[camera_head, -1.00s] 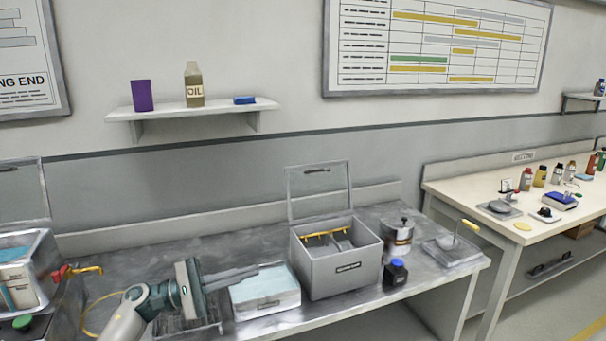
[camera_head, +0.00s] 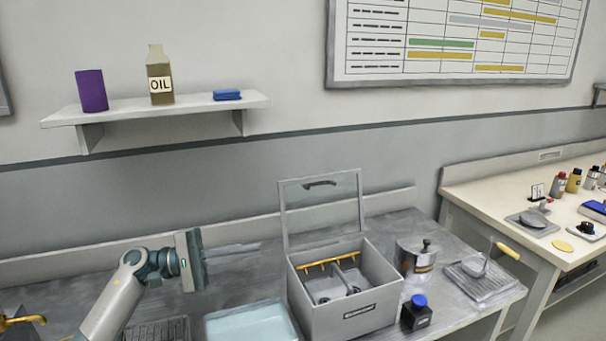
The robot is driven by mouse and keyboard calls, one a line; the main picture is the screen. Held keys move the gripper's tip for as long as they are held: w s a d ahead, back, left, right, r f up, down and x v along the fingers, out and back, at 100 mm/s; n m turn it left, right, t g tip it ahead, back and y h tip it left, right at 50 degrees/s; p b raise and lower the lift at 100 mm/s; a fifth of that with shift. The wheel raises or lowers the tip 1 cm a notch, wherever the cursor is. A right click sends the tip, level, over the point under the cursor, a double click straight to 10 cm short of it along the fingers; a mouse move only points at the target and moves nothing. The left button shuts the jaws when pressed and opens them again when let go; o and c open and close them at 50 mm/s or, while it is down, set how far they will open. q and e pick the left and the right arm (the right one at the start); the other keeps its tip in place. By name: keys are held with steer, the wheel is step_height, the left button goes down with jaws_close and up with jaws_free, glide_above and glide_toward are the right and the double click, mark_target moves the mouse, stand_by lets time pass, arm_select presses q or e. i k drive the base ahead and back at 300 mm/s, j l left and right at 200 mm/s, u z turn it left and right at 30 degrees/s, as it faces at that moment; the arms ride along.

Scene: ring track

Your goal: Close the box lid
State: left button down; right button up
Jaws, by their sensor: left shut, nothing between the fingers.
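A grey box (camera_head: 345,311) stands on the metal workbench with its mouth open toward me. Its framed lid (camera_head: 321,211) stands upright at the back edge, with a dark handle near its top. Inside the box are a yellow rack bar and dividers. My left gripper (camera_head: 257,246) comes in from the left, shut and empty, its fingers pointing right toward the lid. A gap remains between the fingertips and the lid and box. My right gripper is not in view.
A tray of pale blue liquid (camera_head: 252,327) sits left of the box, below my gripper. A metal pot (camera_head: 416,256) and a blue-capped bottle (camera_head: 416,312) stand close on its right. A wall shelf (camera_head: 165,108) holds several items above.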

mark_target(306, 187)
steer(key=i, duration=0.95)
